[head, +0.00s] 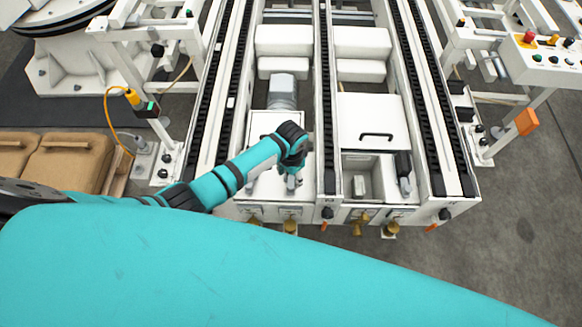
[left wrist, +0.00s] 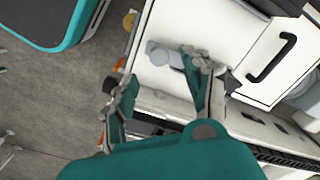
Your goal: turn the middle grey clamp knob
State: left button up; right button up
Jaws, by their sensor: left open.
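My left gripper (head: 291,181) hangs low over the front end of the left bay of the conveyor frame. In the left wrist view its two teal fingers (left wrist: 157,100) are spread apart, with no object visible between their tips. A round grey knob-like part (left wrist: 158,53) stands on the white panel just beyond the fingers. Several more grey lobed parts (left wrist: 197,58) lie beside it, close to the tip of one finger. I cannot tell which of these is the middle clamp knob, nor whether a finger touches one. In the head view my gripper and forearm hide this spot.
Black chain rails (head: 327,120) flank the bays. Brass fittings (head: 290,226) line the front edge. Brown cartons (head: 70,158) stand at left.

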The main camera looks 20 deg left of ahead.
aim_at(291, 185)
pick_arm(q)
notch_tip(291, 185, up, 5)
jog(key=shift+f, duration=0.1)
dwell(0.6)
jog(key=s+d+r+n+t+h, duration=0.15)
jog(key=s+r, duration=0.25)
jog(key=s, duration=0.6)
jog(key=s+a+r+n+t+y, duration=0.15)
jog(key=s+a+r+n, duration=0.25)
jog(key=s+a+r, duration=0.5)
notch_tip(291, 185, down, 23)
jog(key=s, duration=0.1)
jog(key=s+a+f+g, duration=0.2)
jog(key=s+f, duration=1.5)
jog(key=f, duration=0.1)
jog(key=shift+s+a+f+m, duration=0.2)
jog(key=shift+s+a+m, duration=0.1)
jog(key=shift+m, duration=0.15)
